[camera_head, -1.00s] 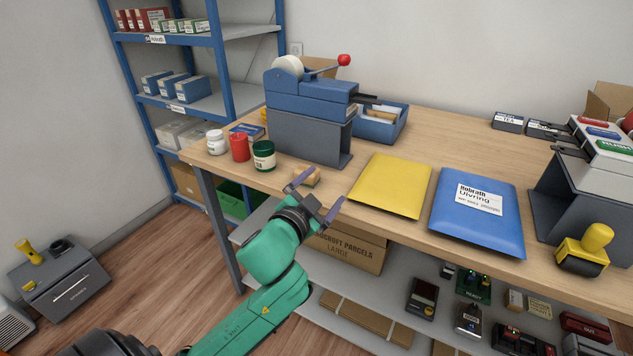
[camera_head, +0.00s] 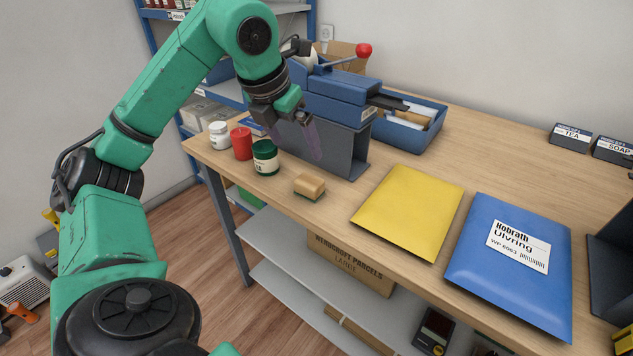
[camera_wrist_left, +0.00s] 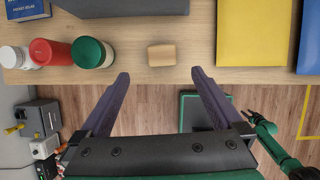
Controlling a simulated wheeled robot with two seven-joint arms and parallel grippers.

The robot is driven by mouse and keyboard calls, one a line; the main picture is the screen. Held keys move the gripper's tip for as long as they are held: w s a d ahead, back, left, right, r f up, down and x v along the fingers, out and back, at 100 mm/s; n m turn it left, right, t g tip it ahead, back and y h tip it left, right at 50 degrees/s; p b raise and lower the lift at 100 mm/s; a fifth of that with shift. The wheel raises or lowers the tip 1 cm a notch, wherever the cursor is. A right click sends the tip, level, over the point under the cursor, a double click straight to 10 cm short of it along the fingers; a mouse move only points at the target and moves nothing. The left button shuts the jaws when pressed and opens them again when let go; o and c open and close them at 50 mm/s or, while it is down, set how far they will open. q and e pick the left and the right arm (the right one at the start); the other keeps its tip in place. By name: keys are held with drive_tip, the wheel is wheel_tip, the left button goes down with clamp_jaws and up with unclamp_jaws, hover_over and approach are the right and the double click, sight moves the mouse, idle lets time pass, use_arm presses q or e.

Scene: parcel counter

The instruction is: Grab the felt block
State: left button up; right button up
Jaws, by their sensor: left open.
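The felt block (camera_head: 309,186) is a small tan block with a dark green underside, lying on the counter near its front edge. In the left wrist view it (camera_wrist_left: 161,55) lies just beyond the fingertips, centred between them. My left gripper (camera_head: 310,148) is above the counter behind the block, fingers pointing down, apart from it. In the left wrist view its two fingers (camera_wrist_left: 160,75) are spread wide with nothing between them. Part of a green arm, which looks like my right one, shows at the right of that view; its gripper is too small to read.
A green-lidded jar (camera_head: 265,157), a red container (camera_head: 241,143) and a white jar (camera_head: 219,135) stand left of the block. A grey stand (camera_head: 345,150) with a blue dispenser is behind. A yellow envelope (camera_head: 408,210) and a blue envelope (camera_head: 510,262) lie right.

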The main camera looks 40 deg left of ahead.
use_arm(q)
drive_tip(key=b, duration=0.1)
approach(309, 180)
drive_tip(key=f, duration=0.2)
drive_tip(key=x, duration=0.8)
drive_tip(key=shift+w+a+f+b, duration=0.1)
drive_tip(key=shift+w+b, duration=0.2)
drive_tip(key=shift+w, duration=0.1)
drive_tip(key=c, duration=1.3)
use_arm(e)
drive_tip(key=shift+s+f, duration=0.15)
drive_tip(key=shift+f, duration=0.4)
drive_tip(key=shift+s+f, duration=0.15)
drive_tip(key=shift+f, duration=0.4)
